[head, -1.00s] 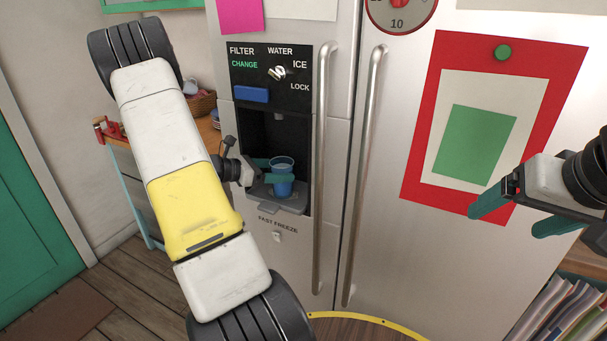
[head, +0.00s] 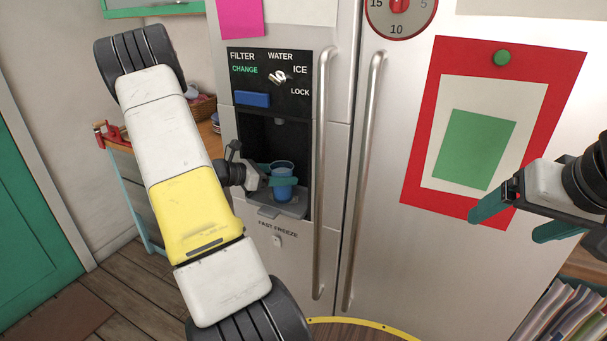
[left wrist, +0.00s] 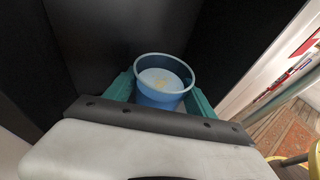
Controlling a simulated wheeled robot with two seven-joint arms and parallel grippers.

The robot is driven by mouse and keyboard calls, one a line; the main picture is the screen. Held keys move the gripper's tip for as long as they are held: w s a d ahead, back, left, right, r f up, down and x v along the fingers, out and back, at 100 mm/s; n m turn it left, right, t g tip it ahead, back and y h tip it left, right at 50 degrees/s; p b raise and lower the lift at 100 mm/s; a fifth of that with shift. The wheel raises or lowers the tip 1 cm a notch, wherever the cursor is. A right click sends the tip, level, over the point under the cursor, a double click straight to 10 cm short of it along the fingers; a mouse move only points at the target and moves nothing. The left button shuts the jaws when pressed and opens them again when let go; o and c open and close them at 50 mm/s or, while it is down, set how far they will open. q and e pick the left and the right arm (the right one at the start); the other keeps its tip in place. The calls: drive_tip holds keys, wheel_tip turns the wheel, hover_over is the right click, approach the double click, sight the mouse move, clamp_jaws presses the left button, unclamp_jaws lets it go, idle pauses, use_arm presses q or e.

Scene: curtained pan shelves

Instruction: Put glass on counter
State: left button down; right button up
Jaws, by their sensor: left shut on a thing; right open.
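A blue glass (head: 283,190) stands upright in the dispenser recess of the fridge, over its grey tray. My left gripper (head: 282,180) is shut on the glass, with a teal finger on either side of it. In the left wrist view the glass (left wrist: 163,80) sits between the fingers; its inside looks pale, with a small yellowish patch. I cannot tell whether its base touches the tray. My right gripper (head: 522,220) is open and empty in front of the right fridge door. A wooden-topped counter (head: 209,137) is partly hidden behind my left arm.
The dispenser tray (head: 280,208) and recess walls surround the glass closely. Two long vertical door handles (head: 362,180) stand out right of the recess. A basket (head: 203,107) is on the counter. Books or folders (head: 562,318) are at the lower right.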

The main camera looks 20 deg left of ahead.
sight(291, 164)
use_arm(q)
drive_tip(key=shift+r, duration=0.65)
wheel_tip(291, 164, up, 2)
drive_tip(key=shift+r, duration=0.2)
drive_tip(key=s+a, duration=0.2)
drive_tip(key=s, duration=0.5)
drive_tip(key=s+a+r, duration=0.1)
drive_tip(key=s+a, duration=0.2)
drive_tip(key=s, duration=0.5)
drive_tip(key=shift+s+r, duration=0.15)
